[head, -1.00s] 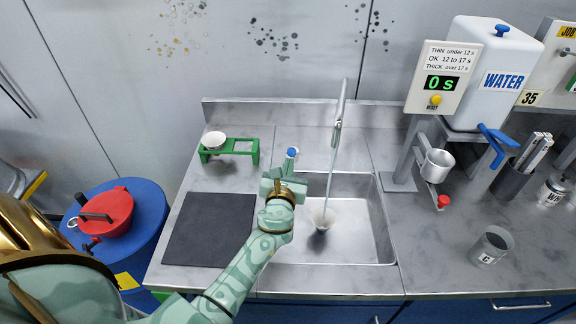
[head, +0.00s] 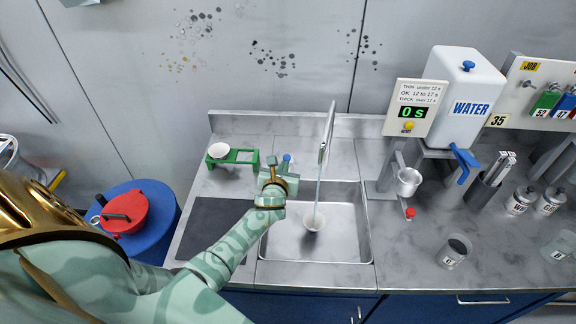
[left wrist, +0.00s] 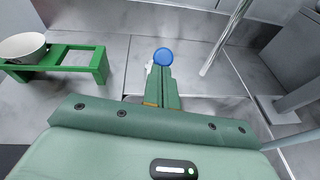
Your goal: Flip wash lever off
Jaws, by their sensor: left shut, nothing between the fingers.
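The wash lever with its blue knob (head: 287,157) stands at the back edge of the sink, and the knob also shows in the left wrist view (left wrist: 164,57). My left gripper (head: 273,165) is shut and empty, just in front of the lever. In the left wrist view its closed fingers (left wrist: 161,80) point at the blue knob, which shows right at their tips; I cannot tell whether they touch. My right gripper is not in view.
A green stand (head: 245,157) with a white bowl (head: 218,150) is left of the lever, with a dark mat (head: 200,228) before it. The white water tank (head: 465,100), a timer reading 0 s (head: 413,113) and several cups stand to the right.

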